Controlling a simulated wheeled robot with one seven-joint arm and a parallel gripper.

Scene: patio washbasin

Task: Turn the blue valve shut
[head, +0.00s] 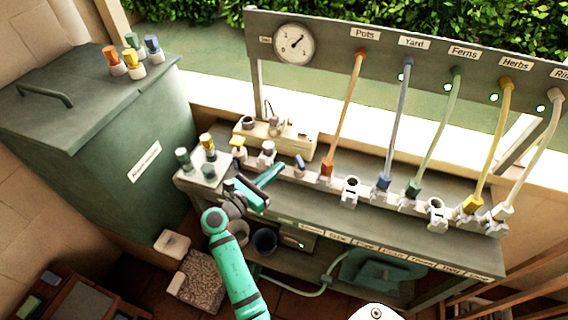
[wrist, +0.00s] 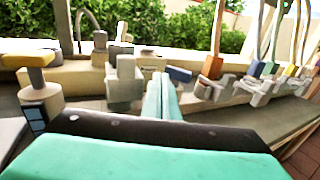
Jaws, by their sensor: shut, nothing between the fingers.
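The blue valve (head: 299,163) is on the pipe row along the back of the bench, right of a grey valve and left of the orange hose's end. In the wrist view its flat blue handle (wrist: 179,74) lies roughly level, just beyond and right of my fingertips. My gripper (head: 279,168) is shut and empty, left of the blue valve in the head view. Its teal fingers (wrist: 160,97) are pressed together in the wrist view and point toward the valve row. I see a gap between fingertips and handle in the head view; contact is not visible.
A yellow valve (head: 238,146) and a grey valve (head: 267,150) stand left of the blue one. An orange hose (head: 345,110) rises close on its right. A labelled board with a gauge (head: 294,43) stands behind. A green bin (head: 120,130) is at left.

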